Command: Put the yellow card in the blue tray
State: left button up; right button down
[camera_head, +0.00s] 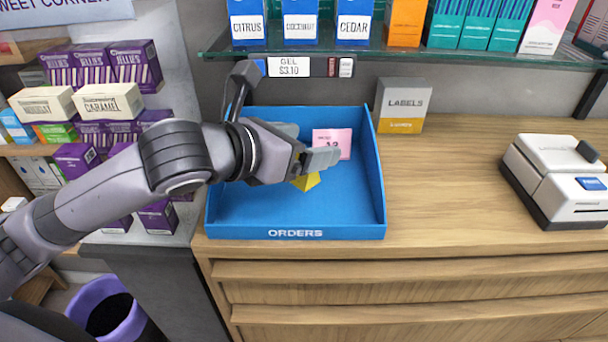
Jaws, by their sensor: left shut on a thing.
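The blue tray (297,233), marked ORDERS, sits on the wooden counter. My left gripper (318,160) is over the inside of the tray. A yellow card (307,183) shows just below its fingers, partly hidden by them. The gripper is shut on the yellow card. Whether the card touches the tray floor cannot be told. A pink card (333,143) with a number lies in the tray behind the fingertips. My right gripper is not in view.
A white label printer (557,181) stands at the right. A glass shelf (440,53) with boxes hangs above the tray. The counter between tray and printer is clear.

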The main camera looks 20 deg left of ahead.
pick_arm(q)
jog(key=shift+f, duration=0.8)
notch_tip(320, 180, down, 3)
jog(key=shift+f+b, duration=0.2)
jog(key=shift+b, duration=0.35)
jog(key=shift+f, duration=0.2)
jog(key=shift+f, duration=0.1)
